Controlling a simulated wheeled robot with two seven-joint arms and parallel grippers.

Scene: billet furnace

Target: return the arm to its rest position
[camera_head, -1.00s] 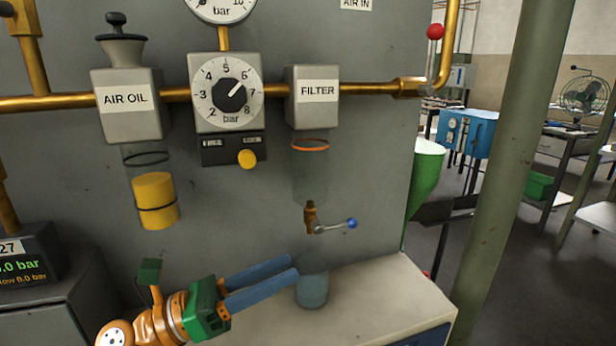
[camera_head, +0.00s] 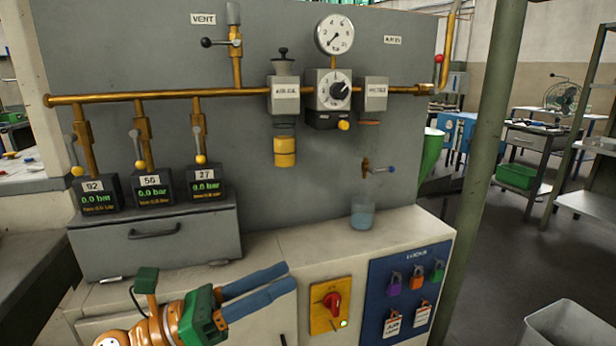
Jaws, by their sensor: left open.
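My left arm (camera_head: 150,330) comes in at the bottom, orange and green. Its left gripper (camera_head: 288,278) has two blue fingers held apart, pointing right, with nothing between them. My right gripper is not in the picture.
A grey panel carries a brass pipe (camera_head: 150,97), a gauge (camera_head: 335,35), a regulator (camera_head: 335,90) and a drain valve (camera_head: 378,168). Three pressure displays (camera_head: 153,190) stand on a grey box at left. A red-yellow switch (camera_head: 331,305) and a lock board (camera_head: 408,290) are on the cabinet front.

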